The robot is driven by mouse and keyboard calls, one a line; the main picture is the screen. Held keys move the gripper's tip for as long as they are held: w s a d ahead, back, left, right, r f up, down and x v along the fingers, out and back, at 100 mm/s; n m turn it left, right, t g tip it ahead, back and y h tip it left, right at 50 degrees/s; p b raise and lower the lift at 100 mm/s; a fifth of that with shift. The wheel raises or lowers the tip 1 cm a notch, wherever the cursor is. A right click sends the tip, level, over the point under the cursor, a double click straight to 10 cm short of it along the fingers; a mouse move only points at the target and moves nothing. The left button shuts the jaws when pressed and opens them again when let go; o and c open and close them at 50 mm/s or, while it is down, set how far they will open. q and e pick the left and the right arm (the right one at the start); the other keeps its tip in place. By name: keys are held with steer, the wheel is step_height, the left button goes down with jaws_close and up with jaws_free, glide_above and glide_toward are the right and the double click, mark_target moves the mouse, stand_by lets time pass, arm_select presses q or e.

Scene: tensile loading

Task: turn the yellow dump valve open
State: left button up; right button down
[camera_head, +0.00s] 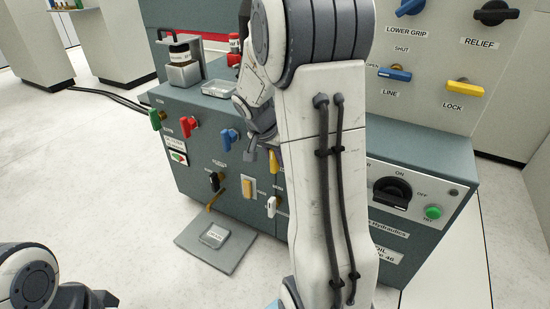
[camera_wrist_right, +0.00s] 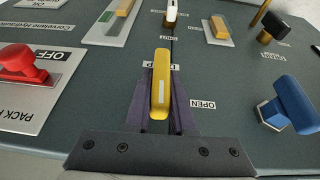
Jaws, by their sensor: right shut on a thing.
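The yellow dump valve handle (camera_wrist_right: 160,85) sits between the two dark fingers of my right gripper (camera_wrist_right: 160,105) in the right wrist view. The gripper is shut on it, and the handle runs lengthwise up the picture. An OPEN label lies to the right of it on the panel, and another label behind the handle is partly covered. In the head view the yellow handle (camera_head: 274,161) shows beside my right gripper (camera_head: 258,150), low on the front of the grey cabinet. My right arm hides part of this area. My left gripper is out of view.
A blue handle (camera_wrist_right: 290,102) stands right of the gripper and a red knob (camera_wrist_right: 22,66) left of it in the wrist view. More handles, including a black one (camera_head: 215,181) and a white one (camera_head: 272,206), sit nearby. A grey plate (camera_head: 215,243) lies on the floor.

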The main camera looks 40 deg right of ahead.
steer(key=g+p, duration=0.1)
steer(key=g+h+p, duration=0.1)
steer(key=shift+d+r+n+g+h+p, duration=0.15)
steer(key=shift+n+g+h+p, duration=0.15)
steer(key=shift+n+g+p, duration=0.1)
steer(key=g+h+p, duration=0.1)
steer(key=g+p, duration=0.1)
steer(key=p, duration=0.1)
steer(key=n+g+h+p, duration=0.1)
steer(key=g+p, duration=0.2)
steer(key=shift+h, duration=0.3)
steer(key=shift+n+g+h+p, duration=0.45)
steer(key=shift+g+p, duration=0.25)
steer(key=shift+g, duration=0.2)
steer(key=shift+f+n+g+h, duration=0.3)
steer(key=shift+g+h, duration=0.45)
steer(key=shift+g, duration=0.25)
steer(key=shift+n+g+h, duration=0.45)
steer(key=shift+g+h, duration=0.45)
steer(key=shift+g, duration=0.2)
steer(key=c, duration=0.8)
jaws_free()
steer(key=shift+d, duration=0.1)
steer(key=shift+o, duration=0.2)
